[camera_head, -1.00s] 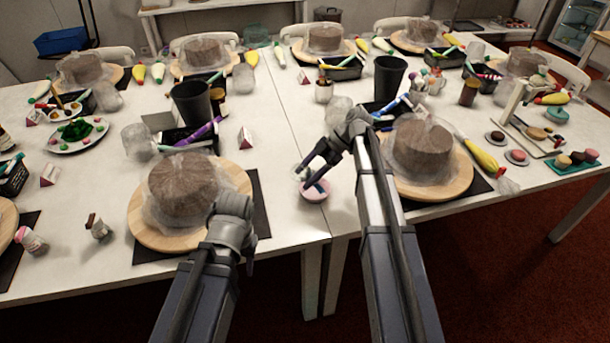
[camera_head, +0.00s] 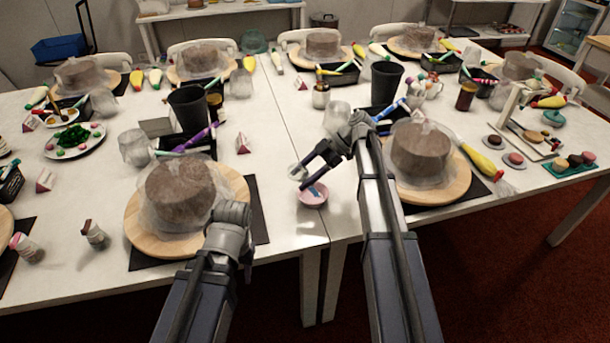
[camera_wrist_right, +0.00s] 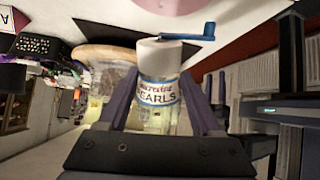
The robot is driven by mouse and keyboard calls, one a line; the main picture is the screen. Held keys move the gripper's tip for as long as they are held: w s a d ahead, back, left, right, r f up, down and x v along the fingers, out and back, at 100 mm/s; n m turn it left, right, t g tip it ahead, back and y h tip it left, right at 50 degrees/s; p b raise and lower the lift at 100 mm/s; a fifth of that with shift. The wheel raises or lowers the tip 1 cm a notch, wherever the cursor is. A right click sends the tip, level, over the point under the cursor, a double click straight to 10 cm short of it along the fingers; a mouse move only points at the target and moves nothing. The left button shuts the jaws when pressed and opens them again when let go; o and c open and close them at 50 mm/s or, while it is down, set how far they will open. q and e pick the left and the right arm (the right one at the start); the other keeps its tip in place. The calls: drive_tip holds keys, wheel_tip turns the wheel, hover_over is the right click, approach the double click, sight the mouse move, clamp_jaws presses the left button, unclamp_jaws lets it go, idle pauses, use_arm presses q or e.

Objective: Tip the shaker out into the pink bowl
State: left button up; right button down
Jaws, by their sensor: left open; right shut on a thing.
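The small pink bowl (camera_head: 312,198) stands on the white table near the front edge, between two cakes. My right gripper (camera_head: 300,180) is just above and left of it, shut on the shaker (camera_head: 296,171). In the right wrist view the shaker (camera_wrist_right: 158,92) sits between the fingers, a clear jar with a "PEARLS" label and white cap. A blue piece (camera_wrist_right: 188,37) crosses by the cap; I cannot tell whether it belongs to the shaker. The shaker's exact tilt is unclear. My left gripper (camera_head: 240,238) is open beside the front-left cake, its fingers mostly hidden.
A wrapped cake on a wooden turntable (camera_head: 142,240) stands left of the bowl, another turntable (camera_head: 452,185) to its right. A dark cup (camera_head: 187,108) and glass jars stand behind. Bare table surrounds the bowl.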

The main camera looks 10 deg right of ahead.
drive_tip(key=shift+w+d+f+b, duration=0.2)
drive_tip(key=shift+d+f+b, duration=0.3)
drive_tip(key=shift+f, duration=0.15)
drive_tip(key=shift+a+r, duration=0.1)
drive_tip(key=shift+w+y+b, duration=0.1)
drive_tip(key=shift+y+b, duration=0.3)
drive_tip(key=shift+b, duration=0.1)
drive_tip(key=shift+d+r+y+b, duration=0.1)
drive_tip(key=shift+d+y+b, duration=0.2)
drive_tip(key=shift+b, duration=0.25)
drive_tip(key=shift+r, duration=0.1)
drive_tip(key=shift+r, duration=0.1)
